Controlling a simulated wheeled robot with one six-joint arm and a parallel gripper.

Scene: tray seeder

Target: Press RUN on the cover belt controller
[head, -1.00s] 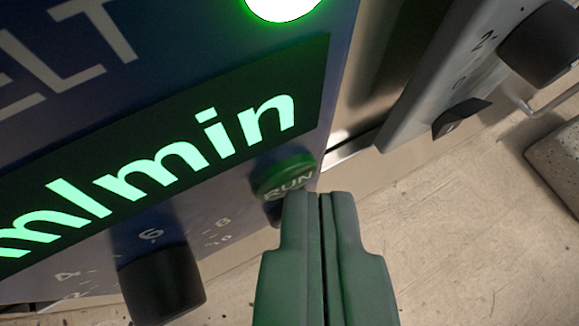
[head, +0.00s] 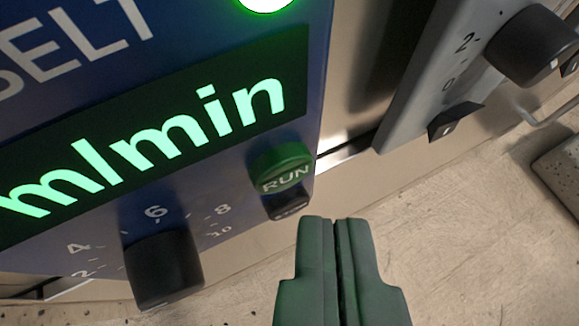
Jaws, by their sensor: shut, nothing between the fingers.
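The cover belt controller (head: 225,170) is a blue panel on the left, with "ELT" lettering and a lit green "m/min" display (head: 150,140). The green RUN button (head: 282,168) sits at the panel's lower right, below the display. A dark button (head: 289,206) with unreadable lettering is right below it. A round green lamp (head: 267,3) glows at the top edge. My gripper (head: 335,222) is shut and empty.
A black knob (head: 163,270) with a number scale is at the panel's lower left. A second grey panel (head: 440,80) at the right carries a black knob (head: 532,46) and a black rocker switch (head: 455,121). The pale floor (head: 450,230) is clear below.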

